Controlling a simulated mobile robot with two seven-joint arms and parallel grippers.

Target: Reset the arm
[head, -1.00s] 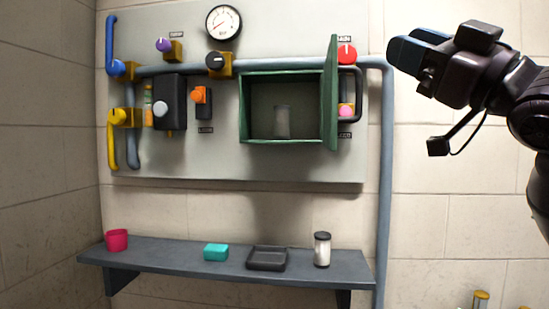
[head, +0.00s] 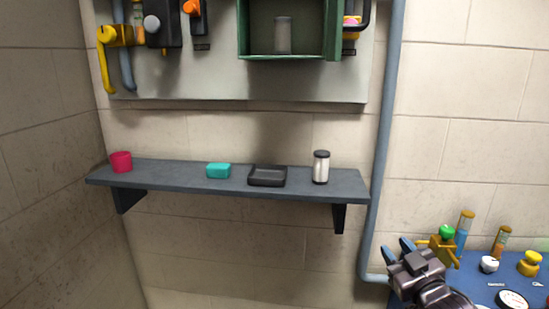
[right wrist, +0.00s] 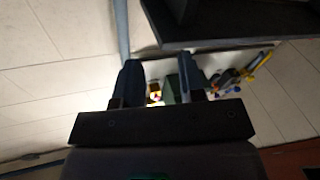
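My right gripper (head: 399,246) is low at the right of the head view, in front of the left end of the blue surface. Its two dark fingers point up and away. In the right wrist view the fingers (right wrist: 159,72) stand apart with nothing held between them. A yellow fitting with a green knob (head: 446,232) shows right beside the gripper in the head view; I cannot tell whether they touch. My left gripper is in neither view.
A grey shelf (head: 230,188) holds a pink cup (head: 121,162), a teal block (head: 218,170), a black tray (head: 267,183) and a white jar (head: 321,168). Above is an open green cabinet (head: 245,45). A grey pipe (head: 377,200) runs down the wall. The blue surface (head: 475,268) holds several fittings.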

